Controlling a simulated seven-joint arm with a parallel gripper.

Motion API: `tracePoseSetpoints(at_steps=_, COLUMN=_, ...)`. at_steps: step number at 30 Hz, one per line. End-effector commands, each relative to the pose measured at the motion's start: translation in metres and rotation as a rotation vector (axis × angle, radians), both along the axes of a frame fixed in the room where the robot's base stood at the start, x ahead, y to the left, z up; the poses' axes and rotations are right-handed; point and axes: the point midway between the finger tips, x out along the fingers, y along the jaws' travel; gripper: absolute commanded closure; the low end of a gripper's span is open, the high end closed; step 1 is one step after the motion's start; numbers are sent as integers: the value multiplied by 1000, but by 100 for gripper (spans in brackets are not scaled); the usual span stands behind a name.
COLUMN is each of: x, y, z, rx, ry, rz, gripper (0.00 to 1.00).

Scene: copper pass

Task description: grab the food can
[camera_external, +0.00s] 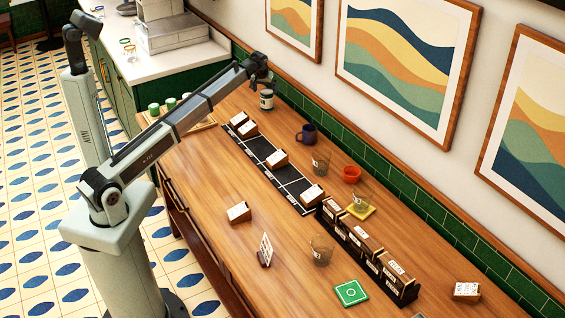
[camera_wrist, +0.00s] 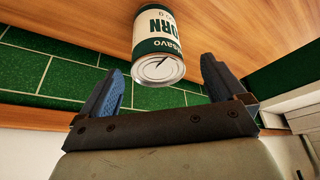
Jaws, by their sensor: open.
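The food can (camera_external: 267,101) stands on the wooden counter near the green tiled wall, at the far end in the external view. In the wrist view the can (camera_wrist: 157,45) has a white and dark green label with "CORN" on it, and its metal end faces me. My gripper (camera_external: 257,70) is at the can's upper end in the external view. In the wrist view my gripper (camera_wrist: 162,85) is open, with one blue-padded finger to each side of the can's near end. The can lies beyond the fingertips, and no contact shows.
A black gridded mat (camera_external: 265,153) with several small boxes lies along the counter. A dark mug (camera_external: 307,134), a glass (camera_external: 320,163) and a red bowl (camera_external: 352,174) stand near the wall. A wooden tray (camera_external: 202,125) is left of the can. The front counter has free room.

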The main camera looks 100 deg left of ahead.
Motion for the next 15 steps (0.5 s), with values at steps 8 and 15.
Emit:
tracePoseSetpoints(at_steps=8, x=1, y=7, z=-17, rx=0, ry=0, rz=0, gripper=3)
tracePoseSetpoints(at_steps=15, x=4, y=15, z=-43, rx=-2, ry=1, rz=0, gripper=3)
